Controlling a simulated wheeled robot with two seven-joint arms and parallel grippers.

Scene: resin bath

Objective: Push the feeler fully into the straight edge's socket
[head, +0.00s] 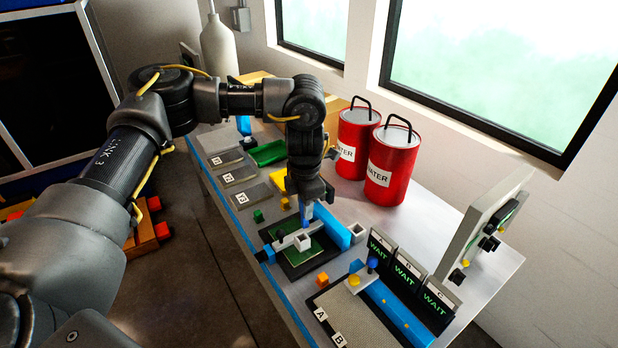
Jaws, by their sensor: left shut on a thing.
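My left gripper (305,203) points down over the green plate and is shut on a small upright blue piece, which I take to be the feeler (306,214). The straight edge looks like the pale grey bar (286,242) lying across the dark-framed green plate (300,257). A white square block with a dark opening, seemingly its socket (302,242), sits on the bar just below and in front of the gripper. Whether the feeler's lower end touches the socket cannot be told. My right gripper is out of view.
A long blue bar (332,228) and a white hollow block (357,230) stand just right of the plate. Three WAIT signs (407,272) and a grey mat (350,318) lie nearer right. Two red water cans (393,160) stand behind. Small coloured cubes dot the table.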

